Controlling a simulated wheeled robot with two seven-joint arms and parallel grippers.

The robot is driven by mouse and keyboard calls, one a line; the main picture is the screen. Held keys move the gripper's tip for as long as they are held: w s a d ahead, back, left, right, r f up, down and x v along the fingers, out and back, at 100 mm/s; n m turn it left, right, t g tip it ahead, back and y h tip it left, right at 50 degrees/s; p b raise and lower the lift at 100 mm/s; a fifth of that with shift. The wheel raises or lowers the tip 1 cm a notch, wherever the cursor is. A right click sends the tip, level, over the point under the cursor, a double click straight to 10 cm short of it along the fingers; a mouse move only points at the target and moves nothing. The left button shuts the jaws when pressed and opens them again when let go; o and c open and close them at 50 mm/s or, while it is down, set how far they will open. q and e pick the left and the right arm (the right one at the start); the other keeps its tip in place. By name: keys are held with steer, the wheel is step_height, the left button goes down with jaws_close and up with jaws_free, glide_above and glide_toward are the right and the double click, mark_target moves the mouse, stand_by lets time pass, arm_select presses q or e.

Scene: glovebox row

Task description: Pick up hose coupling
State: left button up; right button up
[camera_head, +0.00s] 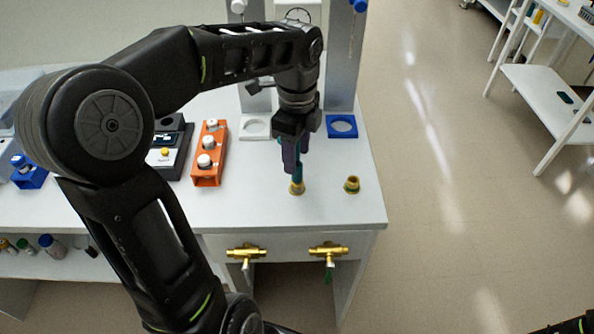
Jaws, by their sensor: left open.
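A small brass fitting (297,188), which looks like a hose coupling, stands on the white bench top near its front edge. A second brass fitting (351,184) with a dark opening stands apart to its right. My left gripper (294,172) points down with its jaws open, directly over the first fitting. Its fingertips overlap the fitting's top in this view, and I cannot tell whether they touch it. The fingers partly hide the fitting. My right gripper is out of view; only a bit of dark arm shows at the lower right corner.
An orange rack (207,178) with white-capped bottles stands left of the gripper. A blue square holder (342,126) lies behind it. Brass valves (328,250) stick out from the bench front. The bench top (255,205) around the fittings is clear.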

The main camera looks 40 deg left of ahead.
mark_target(298, 164)
arm_select(q)
steer(key=shift+f, duration=0.4)
steer(key=shift+f, duration=0.1)
step_height(298, 164, down, 5)
steer(key=shift+d+p, duration=0.1)
steer(key=shift+p, duration=0.35)
steer(key=shift+c, duration=0.6)
jaws_close()
